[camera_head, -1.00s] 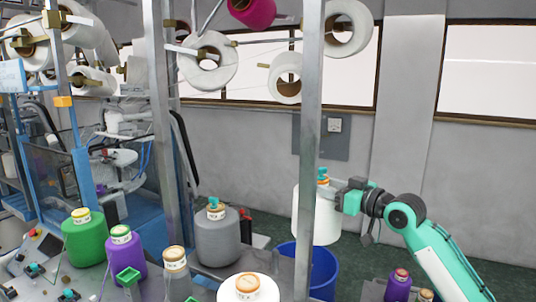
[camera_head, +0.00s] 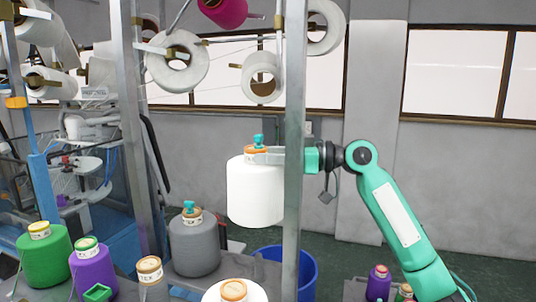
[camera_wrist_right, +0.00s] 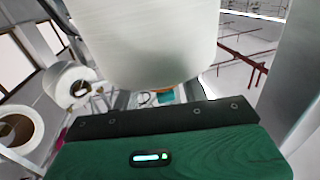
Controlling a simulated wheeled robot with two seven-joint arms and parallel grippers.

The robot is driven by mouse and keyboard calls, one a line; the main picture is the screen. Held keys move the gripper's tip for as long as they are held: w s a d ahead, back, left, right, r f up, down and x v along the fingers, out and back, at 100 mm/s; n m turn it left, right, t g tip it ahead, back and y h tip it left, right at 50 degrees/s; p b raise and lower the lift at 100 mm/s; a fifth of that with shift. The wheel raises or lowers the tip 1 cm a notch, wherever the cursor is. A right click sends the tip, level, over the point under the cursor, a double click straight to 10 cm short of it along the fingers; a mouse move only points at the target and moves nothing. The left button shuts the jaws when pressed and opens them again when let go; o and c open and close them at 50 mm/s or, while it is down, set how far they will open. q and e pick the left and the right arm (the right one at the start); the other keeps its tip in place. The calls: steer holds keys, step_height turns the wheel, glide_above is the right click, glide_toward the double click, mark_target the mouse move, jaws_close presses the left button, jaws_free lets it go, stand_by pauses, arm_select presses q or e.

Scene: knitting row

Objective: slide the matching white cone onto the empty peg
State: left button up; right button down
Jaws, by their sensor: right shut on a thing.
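My right gripper (camera_head: 262,153) is shut on the top of a large white cone (camera_head: 255,190), at its tan collar with a teal knob. The cone hangs upright, clear of the floor, mostly left of a grey post that passes in front of my gripper. In the right wrist view the cone (camera_wrist_right: 150,40) fills the upper middle and hides the view behind it. Another white cone (camera_head: 232,292) with an orange top stands at the bottom edge, cut off. I cannot make out the empty peg for certain. My left gripper is not in view.
The grey metal post (camera_head: 293,120) stands close to the held cone. Below are a grey cone (camera_head: 194,245), purple cone (camera_head: 92,272), green cone (camera_head: 43,262) and a blue bin (camera_head: 296,265). White spools (camera_head: 178,60) hang above.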

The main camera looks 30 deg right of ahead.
steer(key=shift+f+b, duration=3.1)
steer(key=shift+f, duration=1.65)
step_height(320, 180, down, 8)
steer(key=b, duration=0.7)
steer(key=shift+f, duration=0.2)
steer(key=c, duration=0.7)
jaws_free()
steer(key=shift+o, duration=0.2)
steer(key=shift+f, duration=0.1)
